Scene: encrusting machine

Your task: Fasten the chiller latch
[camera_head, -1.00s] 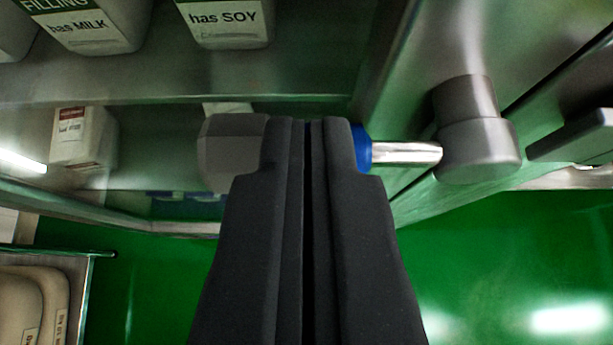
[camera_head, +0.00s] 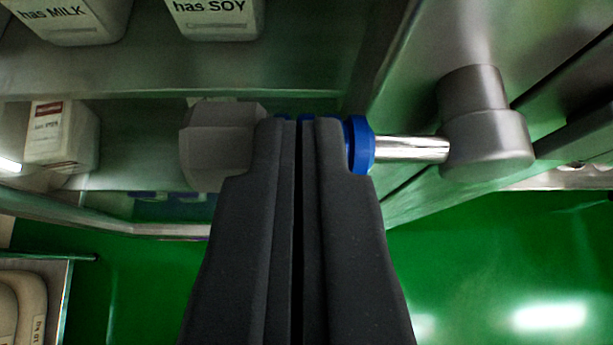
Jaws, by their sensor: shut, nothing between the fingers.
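The chiller latch shows as a grey metal pivot (camera_head: 483,130) on the right, with a shiny rod (camera_head: 411,149) running left from it to a blue collar (camera_head: 359,146). My gripper (camera_head: 299,122) is shut and empty, in front of the blue part of the latch lever. Its fingers hide most of the blue part. A grey block (camera_head: 212,146) shows just left of the fingers; whether it joins the lever is hidden. I cannot tell whether the fingertips touch the lever.
A steel shelf (camera_head: 170,78) at upper left holds white containers labelled MILK (camera_head: 68,20) and SOY (camera_head: 215,18). A smaller white carton (camera_head: 62,137) stands lower left. A tray (camera_head: 62,285) with pale packs is at bottom left. The green floor (camera_head: 500,265) is clear at lower right.

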